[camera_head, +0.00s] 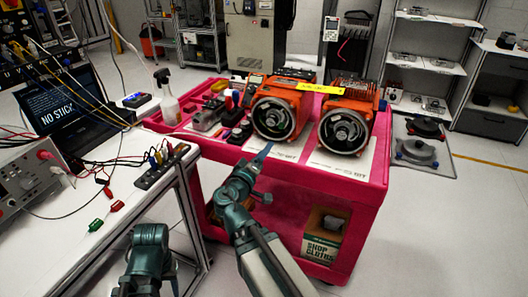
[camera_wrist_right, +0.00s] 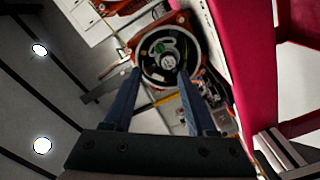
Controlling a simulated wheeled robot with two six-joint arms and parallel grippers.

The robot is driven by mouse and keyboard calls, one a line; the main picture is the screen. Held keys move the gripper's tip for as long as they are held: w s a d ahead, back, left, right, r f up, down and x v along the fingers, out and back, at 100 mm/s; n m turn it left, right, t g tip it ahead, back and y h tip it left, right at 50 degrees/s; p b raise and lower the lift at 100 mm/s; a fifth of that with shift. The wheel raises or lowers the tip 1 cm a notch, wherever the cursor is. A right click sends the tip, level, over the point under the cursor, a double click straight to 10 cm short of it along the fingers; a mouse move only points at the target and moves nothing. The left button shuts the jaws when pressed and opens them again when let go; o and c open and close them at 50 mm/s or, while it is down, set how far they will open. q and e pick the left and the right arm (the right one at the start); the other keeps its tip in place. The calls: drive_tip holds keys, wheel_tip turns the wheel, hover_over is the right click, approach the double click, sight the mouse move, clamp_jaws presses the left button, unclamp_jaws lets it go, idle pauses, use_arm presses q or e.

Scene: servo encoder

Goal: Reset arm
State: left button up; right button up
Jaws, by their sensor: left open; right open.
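Two orange servo motors with round dark faces stand side by side on the pink cart (camera_head: 300,177), the left motor (camera_head: 280,115) and the right motor (camera_head: 345,130). My right gripper (camera_head: 268,174) is in front of the cart, below the left motor, with its blue fingers apart. In the right wrist view, my right gripper (camera_wrist_right: 160,76) is open and empty, and a round motor face (camera_wrist_right: 167,57) shows beyond the fingertips. Part of my left arm shows at the bottom of the head view; its gripper fingers do not show.
A white workbench (camera_head: 62,228) at the left holds a laptop (camera_head: 65,105), instruments and cables. A spray bottle (camera_head: 166,95) and tools stand on the cart's left side. A shop cloths box (camera_head: 322,245) sits on the lower shelf.

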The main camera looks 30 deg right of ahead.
drive_tip(key=s+a+f+g+y, duration=0.3)
drive_tip(key=a+f, duration=0.2)
drive_tip(key=f, duration=0.3)
drive_tip(key=s+a+f+g+y, duration=0.3)
drive_tip(key=s+a+f+g, duration=0.15)
drive_tip(key=f, duration=0.35)
drive_tip(key=s+a+f+n+g+y, duration=0.1)
drive_tip(key=s+a+f+g+y, duration=0.15)
drive_tip(key=s+a, duration=0.4)
drive_tip(key=s+a+f+n+g+y, duration=0.1)
drive_tip(key=s+a+f+g+y, duration=0.2)
drive_tip(key=a, duration=0.6)
wheel_tip(320, 180, up, 15)
drive_tip(key=t+y+p, duration=0.1)
drive_tip(key=p, duration=1.4)
drive_tip(key=shift+s+a+n, duration=0.15)
drive_tip(key=shift+a+n, duration=0.1)
drive_tip(key=shift+n, duration=0.05)
drive_tip(key=shift+f, duration=0.1)
